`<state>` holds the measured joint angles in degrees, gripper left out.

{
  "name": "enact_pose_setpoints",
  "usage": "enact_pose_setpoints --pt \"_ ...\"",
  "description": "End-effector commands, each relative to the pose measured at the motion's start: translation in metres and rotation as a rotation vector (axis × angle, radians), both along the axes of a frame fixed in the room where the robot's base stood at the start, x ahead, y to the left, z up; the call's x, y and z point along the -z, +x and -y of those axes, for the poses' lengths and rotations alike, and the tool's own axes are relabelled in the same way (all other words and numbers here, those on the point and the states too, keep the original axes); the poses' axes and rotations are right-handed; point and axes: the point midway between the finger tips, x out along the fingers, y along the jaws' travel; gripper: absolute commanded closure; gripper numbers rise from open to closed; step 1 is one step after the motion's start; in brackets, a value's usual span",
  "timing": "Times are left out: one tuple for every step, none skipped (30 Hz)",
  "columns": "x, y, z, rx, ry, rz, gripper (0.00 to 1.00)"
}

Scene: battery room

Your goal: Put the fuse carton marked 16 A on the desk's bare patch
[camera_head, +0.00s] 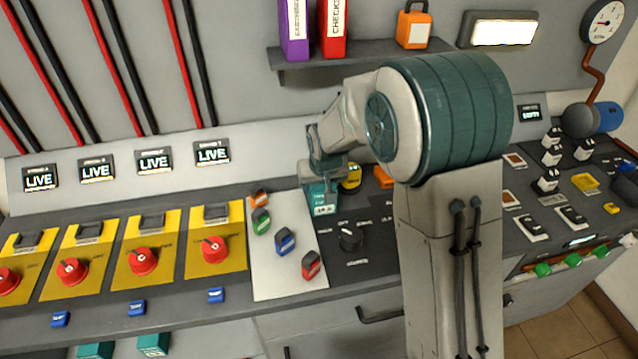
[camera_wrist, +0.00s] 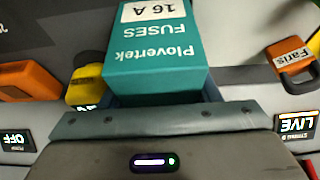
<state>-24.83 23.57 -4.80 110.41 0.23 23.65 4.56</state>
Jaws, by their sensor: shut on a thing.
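The teal fuse carton (camera_wrist: 155,60) fills the top middle of the wrist view, its label reading 16 A, FUSES and Plovertek upside down. It also shows in the head view (camera_head: 323,202), above the desk at the right edge of the pale panel (camera_head: 262,278). My gripper (camera_head: 322,182) is shut on the carton; the wrist view shows its body below the carton. Whether the carton touches the desk I cannot tell.
Orange, green, blue and red padlocks stand on the pale panel; the red one (camera_head: 311,265) is nearest. A black rotary knob (camera_head: 350,238) is right of it. A yellow object (camera_head: 351,177) and an orange one (camera_head: 383,177) stand behind. Yellow switch plates (camera_head: 215,265) line the left.

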Motion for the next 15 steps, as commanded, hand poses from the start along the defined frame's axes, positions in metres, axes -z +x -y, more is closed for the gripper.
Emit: enact_pose_setpoints --pt "0.0004 0.0006 -0.0002 0.0 0.001 0.002 0.82" --pt "0.0016 0.0005 -0.0002 0.0 0.001 0.002 0.82" --pt "0.0032 0.0006 -0.0002 0.0 0.001 0.002 0.82" --pt "0.0039 0.0 0.0 0.0 0.0 0.0 0.41" --pt "0.0029 0.0 0.0 0.0 0.0 0.0 0.33" --pt "0.0027 -0.0001 0.0 0.0 0.0 0.0 0.22" --pt "0.0027 -0.0001 0.0 0.0 0.0 0.0 0.22" --pt "0.0027 -0.0001 0.0 0.0 0.0 0.0 0.22" --pt "0.0027 -0.0001 0.0 0.0 0.0 0.0 0.22" --pt "0.0027 -0.0001 0.0 0.0 0.0 0.0 0.22" --pt "0.0027 -0.0001 0.0 0.0 0.0 0.0 0.22" --pt "0.0027 0.0 0.0001 0.0 0.0 0.0 0.22" --pt "0.0026 -0.0001 0.0001 0.0 0.0 0.0 0.22" --pt "0.0025 0.0 0.0001 0.0 0.0 0.0 0.22" --pt "0.0017 0.0 0.0002 0.0 0.0 0.0 0.22"
